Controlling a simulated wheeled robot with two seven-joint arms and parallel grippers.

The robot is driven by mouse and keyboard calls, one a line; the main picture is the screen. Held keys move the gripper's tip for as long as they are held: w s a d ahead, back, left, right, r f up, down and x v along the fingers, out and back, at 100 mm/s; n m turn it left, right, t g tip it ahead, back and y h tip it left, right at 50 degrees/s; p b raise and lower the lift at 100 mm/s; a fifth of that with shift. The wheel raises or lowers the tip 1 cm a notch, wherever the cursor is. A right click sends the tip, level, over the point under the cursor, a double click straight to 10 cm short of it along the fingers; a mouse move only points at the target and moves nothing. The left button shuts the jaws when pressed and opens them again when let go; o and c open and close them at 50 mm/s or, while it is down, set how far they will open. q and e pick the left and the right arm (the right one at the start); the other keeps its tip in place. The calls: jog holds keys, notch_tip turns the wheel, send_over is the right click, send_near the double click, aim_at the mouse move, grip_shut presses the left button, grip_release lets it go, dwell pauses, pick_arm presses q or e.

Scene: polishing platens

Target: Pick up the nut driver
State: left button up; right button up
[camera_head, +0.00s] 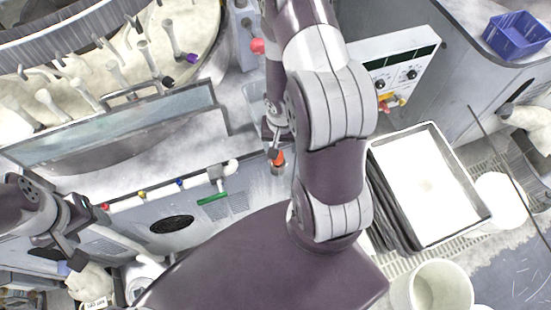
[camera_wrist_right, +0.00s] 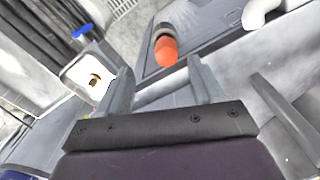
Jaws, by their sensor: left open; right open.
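The likely nut driver shows as an orange-red piece (camera_head: 277,158) with a grey cylindrical part, at the front panel of the polishing machine. In the right wrist view its rounded orange end (camera_wrist_right: 166,52) lies just beyond and between my fingertips, with a dark band behind it. Its shaft and tip cannot be made out. My right gripper (camera_head: 273,145) is close to it; in the wrist view the right gripper (camera_wrist_right: 163,82) is open, with nothing between its fingers. My left gripper (camera_head: 72,250) is open and empty at the far left, well away from it.
A round polishing basin (camera_head: 95,75) with several pegs is at the upper left. A green-handled tap (camera_head: 213,199) sticks out from the panel. A white-lined tray (camera_head: 425,185), a white bucket (camera_head: 440,288) and a blue bin (camera_head: 517,36) are at the right.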

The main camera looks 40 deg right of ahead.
aim_at(277, 161)
jog(key=f, duration=0.2)
jog(key=w+f, duration=0.1)
jog(key=f, duration=0.1)
jog(key=f+b, duration=0.1)
jog(key=f, duration=0.2)
jog(key=shift+w+a, duration=0.15)
jog(key=shift+w, duration=0.1)
jog(key=shift+s+f, duration=0.1)
jog(key=shift+f, duration=0.15)
jog(key=shift+s+r, duration=0.1)
jog(key=shift+s, duration=0.15)
jog(key=shift+w, duration=0.2)
grip_shut()
pick_arm(q)
jog(key=shift+w+f, duration=0.15)
jog(key=shift+f, duration=0.4)
jog(key=shift+w+f, duration=0.15)
jog(key=shift+f, duration=0.35)
